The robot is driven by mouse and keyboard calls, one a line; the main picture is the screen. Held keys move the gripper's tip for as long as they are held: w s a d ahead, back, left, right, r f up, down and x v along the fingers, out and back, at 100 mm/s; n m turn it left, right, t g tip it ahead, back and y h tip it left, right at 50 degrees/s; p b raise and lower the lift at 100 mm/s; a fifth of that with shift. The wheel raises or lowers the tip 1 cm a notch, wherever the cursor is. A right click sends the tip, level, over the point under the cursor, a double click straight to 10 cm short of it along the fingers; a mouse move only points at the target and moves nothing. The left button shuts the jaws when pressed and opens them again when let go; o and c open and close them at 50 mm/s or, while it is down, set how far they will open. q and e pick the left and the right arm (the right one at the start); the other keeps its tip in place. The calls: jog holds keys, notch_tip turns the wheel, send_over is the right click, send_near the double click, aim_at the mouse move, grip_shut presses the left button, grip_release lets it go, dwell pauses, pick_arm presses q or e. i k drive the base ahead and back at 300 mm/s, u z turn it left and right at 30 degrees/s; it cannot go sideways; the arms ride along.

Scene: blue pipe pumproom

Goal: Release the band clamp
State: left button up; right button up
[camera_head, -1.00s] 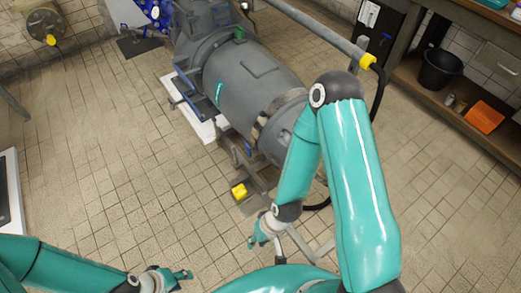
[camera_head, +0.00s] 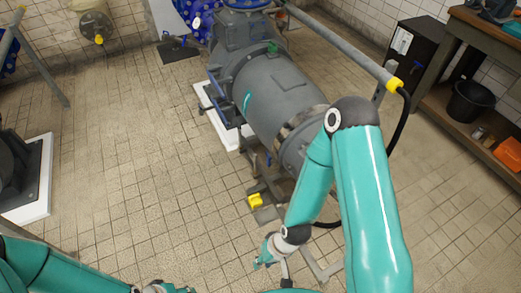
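A large grey motor (camera_head: 272,88) lies in the upper middle. A brownish band (camera_head: 297,124) runs around its near end and looks like the band clamp; my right arm partly covers that end, and no clasp can be made out. My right gripper (camera_head: 262,254) hangs low near the bottom middle, below and apart from the motor, with nothing seen in it. Its fingers are too small to read. My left gripper (camera_head: 178,289) is at the bottom edge, mostly cut off.
A grey rail with a yellow end cap (camera_head: 394,84) runs past the motor's right side. A yellow block (camera_head: 255,201) sits on the stand foot. A workbench (camera_head: 462,40) with a black bucket (camera_head: 470,101) stands at right. The tiled floor at left is largely clear.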

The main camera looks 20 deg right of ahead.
aim_at(269, 157)
jog(key=i, duration=0.85)
jog(key=z, duration=0.05)
